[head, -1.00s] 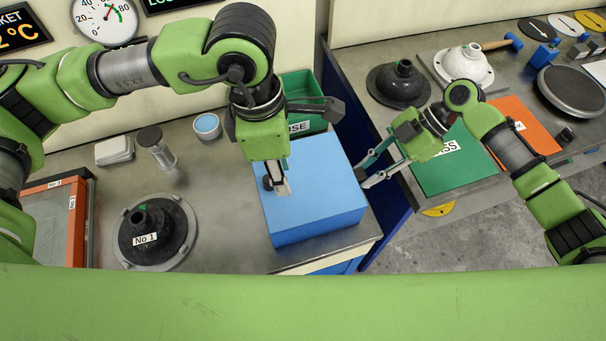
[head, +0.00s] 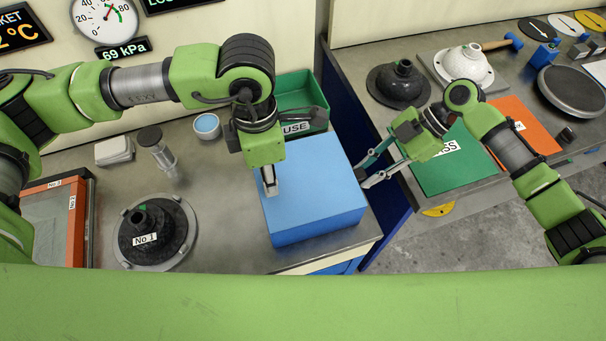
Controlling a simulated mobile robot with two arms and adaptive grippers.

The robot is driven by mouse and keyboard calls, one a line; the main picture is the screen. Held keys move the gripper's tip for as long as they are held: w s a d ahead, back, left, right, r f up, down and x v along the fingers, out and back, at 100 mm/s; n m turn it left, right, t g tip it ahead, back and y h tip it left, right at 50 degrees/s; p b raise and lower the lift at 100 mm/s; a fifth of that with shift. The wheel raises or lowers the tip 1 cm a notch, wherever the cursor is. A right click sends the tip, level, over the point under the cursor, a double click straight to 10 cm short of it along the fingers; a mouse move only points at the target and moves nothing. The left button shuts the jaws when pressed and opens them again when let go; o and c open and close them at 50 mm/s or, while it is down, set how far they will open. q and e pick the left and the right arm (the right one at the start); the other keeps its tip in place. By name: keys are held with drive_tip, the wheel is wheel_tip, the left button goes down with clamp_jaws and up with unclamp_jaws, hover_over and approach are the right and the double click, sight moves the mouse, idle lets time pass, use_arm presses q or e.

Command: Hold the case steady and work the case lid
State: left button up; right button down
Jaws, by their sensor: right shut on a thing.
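The blue case (head: 325,180) sits on the grey bench near its front right corner, and its lid looks closed. My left gripper (head: 270,182) points down at the left edge of the case top. Its fingertips overlap that edge in the picture; I cannot tell whether they touch it or how far apart they are. My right gripper (head: 364,172) is at the right side of the case, shut on the case's right edge, with its two fingers pointing left.
A green bin (head: 300,92) stands just behind the case. A black cone-shaped part (head: 150,232) marked No 1 lies to the left. A small jar (head: 157,147) and a blue-topped cup (head: 207,125) stand behind. A gap separates this bench from the right one.

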use_arm(q)
clamp_jaws()
drive_tip(key=s+a, duration=0.2)
drive_tip(key=a, duration=0.6)
drive_tip(key=s+a, duration=0.2)
drive_tip(key=a, duration=0.6)
drive_tip(key=shift+s, duration=0.4)
idle(1.7)
drive_tip(key=shift+s+a, duration=0.1)
drive_tip(key=shift+a, duration=0.25)
idle(0.5)
drive_tip(key=shift+o, duration=1.3)
unclamp_jaws()
wheel_tip(320, 180, up, 12)
